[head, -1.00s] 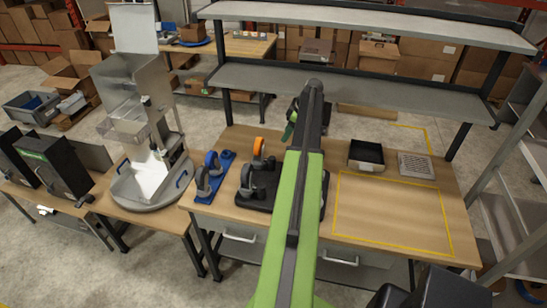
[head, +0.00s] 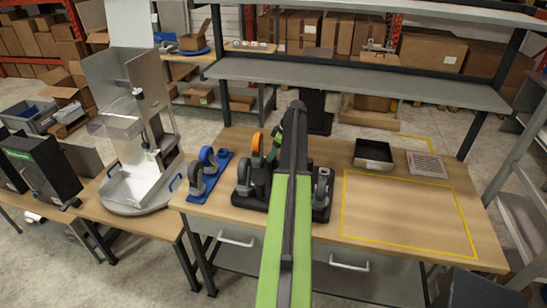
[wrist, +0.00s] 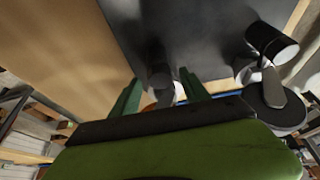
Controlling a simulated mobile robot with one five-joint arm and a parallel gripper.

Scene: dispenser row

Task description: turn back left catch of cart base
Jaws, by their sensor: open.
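The black cart base (head: 322,214) lies on the wooden bench in the head view, partly hidden behind my arm. Upright casters stand on it, including a grey one (head: 244,178) at front left and one with an orange wheel or catch (head: 257,143) at back left. My gripper (head: 272,152) is just right of the orange part. In the wrist view my gripper (wrist: 160,78) has its green fingers apart, with a dark grey caster part (wrist: 158,84) and a little orange (wrist: 149,107) showing between or beyond them. I cannot tell whether the fingers touch it.
A blue plate with casters (head: 194,196) lies left of the base. A black tray (head: 373,165) and a grey grate (head: 427,165) stand at the back right. The yellow-outlined bench area (head: 405,215) is clear. A grey shelf (head: 360,82) crosses above the bench's back.

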